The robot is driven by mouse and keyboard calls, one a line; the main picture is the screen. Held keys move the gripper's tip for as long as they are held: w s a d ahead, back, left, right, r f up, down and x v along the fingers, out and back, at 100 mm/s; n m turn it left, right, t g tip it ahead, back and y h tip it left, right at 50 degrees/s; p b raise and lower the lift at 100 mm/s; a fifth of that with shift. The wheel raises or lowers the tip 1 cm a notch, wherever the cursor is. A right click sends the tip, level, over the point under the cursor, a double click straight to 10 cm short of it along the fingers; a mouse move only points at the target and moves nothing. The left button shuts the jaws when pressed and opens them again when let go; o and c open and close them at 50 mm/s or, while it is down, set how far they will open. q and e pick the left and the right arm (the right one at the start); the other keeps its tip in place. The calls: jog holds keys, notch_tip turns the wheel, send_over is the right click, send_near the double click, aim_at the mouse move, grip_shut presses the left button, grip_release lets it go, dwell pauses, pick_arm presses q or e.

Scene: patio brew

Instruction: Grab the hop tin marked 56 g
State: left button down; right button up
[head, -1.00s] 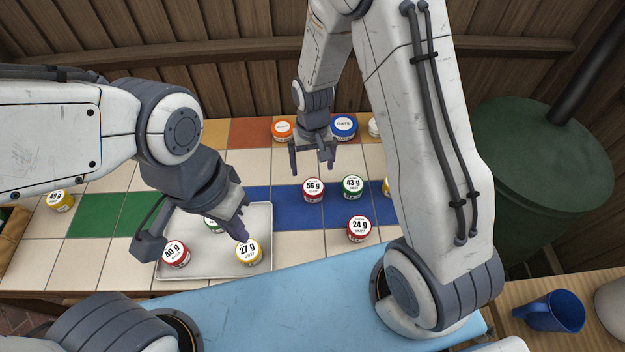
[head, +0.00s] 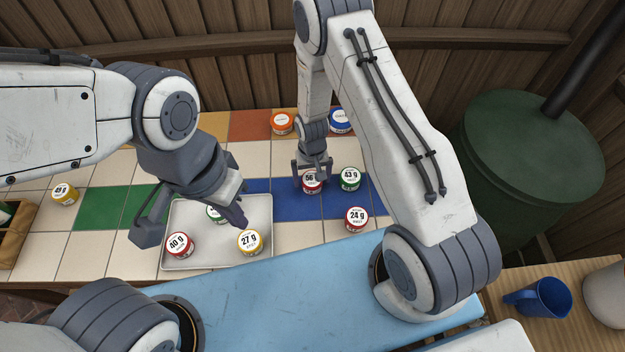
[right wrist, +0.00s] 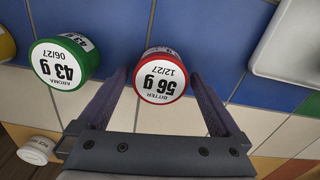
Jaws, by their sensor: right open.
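The hop tin marked 56 g (head: 312,182) is red with a white lid label and stands on the blue tiles. It also shows upside down in the right wrist view (right wrist: 161,76). My right gripper (head: 312,170) is open, with one finger on either side of this tin; the fingers are apart from the tin or only near it. In the right wrist view my right gripper's fingers (right wrist: 160,92) flank the tin. My left gripper (head: 193,228) hangs over the grey tray, its fingers spread apart with nothing seen between them.
The green 43 g tin (head: 349,179) stands close to the right of the 56 g tin. A red 24 g tin (head: 356,219) is nearer. The tray (head: 262,208) holds the 40 g tin (head: 180,245), the 27 g tin (head: 250,242) and a green tin.

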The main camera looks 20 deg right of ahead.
jog(key=shift+f, duration=0.1)
jog(key=c, duration=1.3)
